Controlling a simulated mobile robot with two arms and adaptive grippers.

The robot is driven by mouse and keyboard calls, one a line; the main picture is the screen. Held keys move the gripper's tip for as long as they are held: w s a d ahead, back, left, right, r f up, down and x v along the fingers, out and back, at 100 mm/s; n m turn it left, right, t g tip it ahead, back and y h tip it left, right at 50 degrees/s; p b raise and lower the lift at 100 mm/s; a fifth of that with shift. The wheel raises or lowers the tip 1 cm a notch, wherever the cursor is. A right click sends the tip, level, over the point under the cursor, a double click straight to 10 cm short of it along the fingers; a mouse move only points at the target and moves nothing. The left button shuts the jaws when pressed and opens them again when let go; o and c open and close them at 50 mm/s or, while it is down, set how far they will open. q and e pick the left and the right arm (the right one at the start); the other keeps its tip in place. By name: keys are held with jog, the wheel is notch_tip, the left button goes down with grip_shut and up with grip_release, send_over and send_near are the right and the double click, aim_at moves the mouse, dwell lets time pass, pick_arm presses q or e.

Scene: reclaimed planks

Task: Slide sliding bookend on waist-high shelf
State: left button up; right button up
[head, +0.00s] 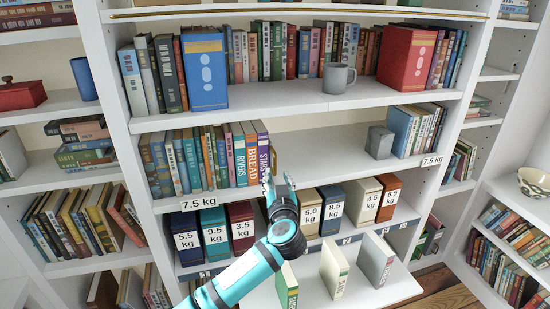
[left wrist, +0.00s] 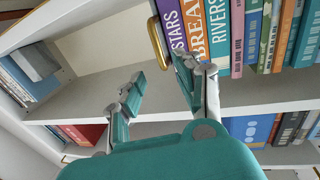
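The sliding bookend, a thin brass-coloured piece (head: 274,157), stands at the right end of the left book row on the waist-high shelf (head: 320,164), beside the purple STARS book (head: 264,150). In the left wrist view the bookend (left wrist: 157,42) is upright against that book. My left gripper (head: 269,182) is just in front of the bookend and partly covers its lower part. In the left wrist view the gripper (left wrist: 160,70) has its fingers spread, with the bookend's near edge beyond the gap. I cannot tell whether a finger touches it. My right gripper is out of view.
Free shelf space lies right of the bookend, up to a grey block (head: 379,142) and several books (head: 415,130). A shelf of weight-labelled boxes (head: 243,226) is below. The upper shelf holds books and a grey mug (head: 338,78).

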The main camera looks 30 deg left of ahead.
aim_at(275, 164)
pick_arm(q)
jog(key=p+x, duration=0.2)
jog(key=x, duration=0.5)
jog(key=shift+w+a+r, duration=0.1)
jog(key=shift+w+a, duration=0.15)
jog(key=shift+w, duration=0.05)
jog(key=shift+w+a, duration=0.3)
jog(key=shift+w, duration=0.1)
jog(key=shift+c, duration=0.7)
grip_shut()
